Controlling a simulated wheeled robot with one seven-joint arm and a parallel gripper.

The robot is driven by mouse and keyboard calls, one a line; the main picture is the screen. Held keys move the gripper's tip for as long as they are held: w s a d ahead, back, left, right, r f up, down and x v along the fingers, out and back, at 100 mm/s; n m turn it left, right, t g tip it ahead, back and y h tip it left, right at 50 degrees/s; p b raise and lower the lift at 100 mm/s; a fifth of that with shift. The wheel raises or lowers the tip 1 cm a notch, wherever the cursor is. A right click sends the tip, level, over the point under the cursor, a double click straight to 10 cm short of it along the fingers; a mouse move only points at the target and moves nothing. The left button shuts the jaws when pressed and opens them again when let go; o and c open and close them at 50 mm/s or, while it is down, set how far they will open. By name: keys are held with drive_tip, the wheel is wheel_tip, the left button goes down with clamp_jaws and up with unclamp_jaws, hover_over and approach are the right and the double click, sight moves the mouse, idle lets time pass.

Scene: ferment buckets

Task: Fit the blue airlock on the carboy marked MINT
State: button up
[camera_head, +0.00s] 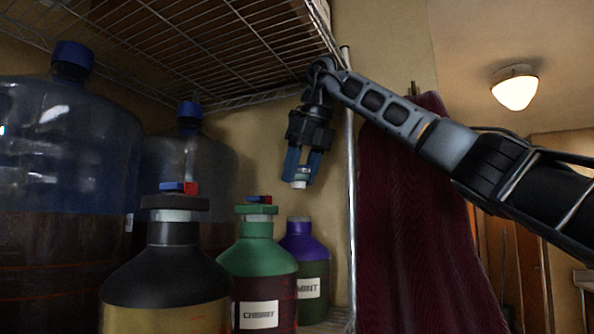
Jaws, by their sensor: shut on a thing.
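The carboy marked MINT (306,250) has a purple shoulder and neck and a white label. It stands upright at the back right of the shelf, partly hidden by the green-topped carboy; its pale mouth shows no fitting on it. My gripper (301,171) points down, above the MINT carboy and apart from it. It is shut on a small piece, taken as the blue airlock (299,183); mainly its pale lower end shows between the blue fingers. The fingers hide most of it, so its colour is hard to tell.
A green-topped carboy (258,255) and a black-topped carboy (166,265) stand in front, with red and blue pieces on top. Large blue-capped jugs (60,150) fill the left. A wire shelf (210,50) hangs overhead. A metal post (350,200) and dark red curtain (425,230) are right.

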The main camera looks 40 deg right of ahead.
drive_tip(key=shift+w+d, duration=0.2)
drive_tip(key=shift+f+b, duration=0.55)
drive_tip(key=shift+f, duration=2.1)
drive_tip(key=shift+f, duration=0.9)
idle(2.0)
drive_tip(key=o, duration=1.4)
drive_tip(key=shift+o, duration=0.2)
drive_tip(key=shift+r+p, duration=0.6)
drive_tip(key=shift+r, duration=2.9)
